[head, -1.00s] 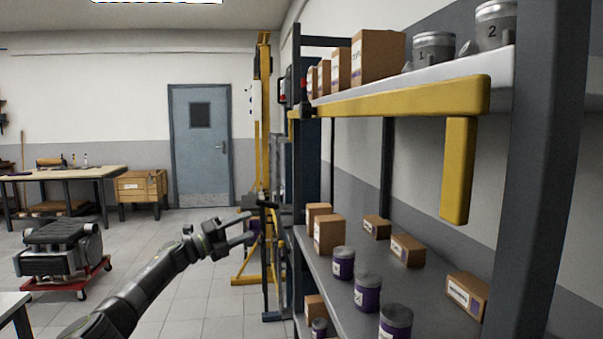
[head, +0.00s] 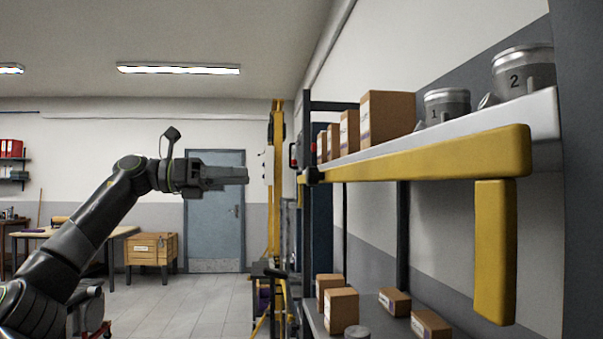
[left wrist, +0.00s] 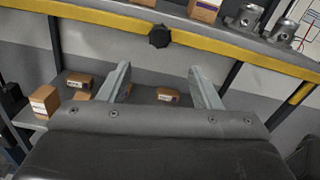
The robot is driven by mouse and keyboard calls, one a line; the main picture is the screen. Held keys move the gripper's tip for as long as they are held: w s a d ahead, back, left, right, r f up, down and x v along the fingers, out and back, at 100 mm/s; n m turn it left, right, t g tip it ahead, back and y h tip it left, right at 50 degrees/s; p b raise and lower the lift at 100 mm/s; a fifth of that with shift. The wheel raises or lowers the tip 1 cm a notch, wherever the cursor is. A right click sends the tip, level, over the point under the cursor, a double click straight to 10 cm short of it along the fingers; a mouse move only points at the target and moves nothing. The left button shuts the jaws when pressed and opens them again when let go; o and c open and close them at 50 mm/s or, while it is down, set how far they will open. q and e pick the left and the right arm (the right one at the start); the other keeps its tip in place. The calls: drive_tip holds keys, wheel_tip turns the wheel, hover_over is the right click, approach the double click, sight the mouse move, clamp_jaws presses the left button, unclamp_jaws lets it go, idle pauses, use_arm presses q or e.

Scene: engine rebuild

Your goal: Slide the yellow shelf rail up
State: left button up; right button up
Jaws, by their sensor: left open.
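The yellow shelf rail (head: 440,158) runs along the front edge of the upper shelf in the head view. A yellow piece (head: 495,250) hangs down from its near end. In the left wrist view the rail (left wrist: 225,48) crosses the top, with a dark round knob (left wrist: 159,36) on it. My left gripper (head: 243,175) is raised to about the rail's height, left of the rail and apart from it. In the left wrist view its two fingers (left wrist: 160,80) are spread and empty, pointing toward the shelf below the knob. My right gripper is not in view.
The upper shelf (head: 470,122) holds several cardboard boxes (head: 387,116) and numbered pistons (head: 523,72). A lower shelf (head: 312,318) holds more boxes (head: 341,310). A dark shelf post (head: 590,180) stands at the right. Open floor (head: 190,300) lies to the left.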

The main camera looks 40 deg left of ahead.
sight(306, 177)
use_arm(q)
drive_tip(key=p+x, duration=0.7)
drive_tip(key=x, duration=0.5)
drive_tip(key=shift+w+r+p, duration=0.1)
drive_tip(key=shift+w+p, duration=0.05)
drive_tip(key=shift+p, duration=0.15)
drive_tip(key=shift+w+d, duration=0.35)
drive_tip(key=shift+w, duration=0.05)
